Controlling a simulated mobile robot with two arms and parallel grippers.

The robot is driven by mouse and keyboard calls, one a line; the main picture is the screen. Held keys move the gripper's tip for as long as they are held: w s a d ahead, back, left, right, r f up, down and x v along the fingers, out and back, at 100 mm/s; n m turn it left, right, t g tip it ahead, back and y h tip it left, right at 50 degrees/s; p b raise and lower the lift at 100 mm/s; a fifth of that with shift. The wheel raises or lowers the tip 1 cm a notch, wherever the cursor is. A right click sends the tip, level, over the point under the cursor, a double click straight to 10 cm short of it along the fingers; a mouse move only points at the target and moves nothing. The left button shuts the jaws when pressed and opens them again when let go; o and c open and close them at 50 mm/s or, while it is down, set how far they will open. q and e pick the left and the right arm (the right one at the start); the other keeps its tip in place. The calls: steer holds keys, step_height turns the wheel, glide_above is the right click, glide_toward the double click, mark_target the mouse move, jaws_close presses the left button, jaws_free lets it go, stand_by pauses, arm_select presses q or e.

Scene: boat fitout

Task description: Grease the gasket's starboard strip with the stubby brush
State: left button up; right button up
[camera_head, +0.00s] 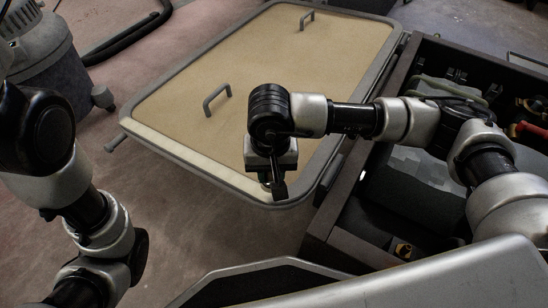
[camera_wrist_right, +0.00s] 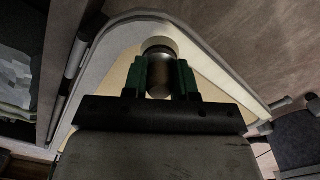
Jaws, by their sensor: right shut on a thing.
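The hatch lid (camera_head: 290,75) lies open with its beige inner face up and a grey rim around it. A pale gasket strip (camera_head: 180,152) runs inside the rim along the near left edge. My right gripper (camera_head: 273,184) is over the lid's near corner, pointing down. In the wrist view, its dark green fingers are shut on a short, round-bodied brush (camera_wrist_right: 159,80). The brush's far end is over the pale corner of the lid; I cannot tell whether it touches. My left arm shows at the left, but its gripper is out of view.
Two grey handles (camera_head: 217,98) (camera_head: 307,20) stand up from the lid. A dark open compartment (camera_head: 412,190) with assorted gear lies right of it. A grey vacuum-like machine (camera_head: 45,60) with a black hose stands at the upper left.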

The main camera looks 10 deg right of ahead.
steer(key=shift+r+p, duration=0.5)
steer(key=shift+r, duration=0.7)
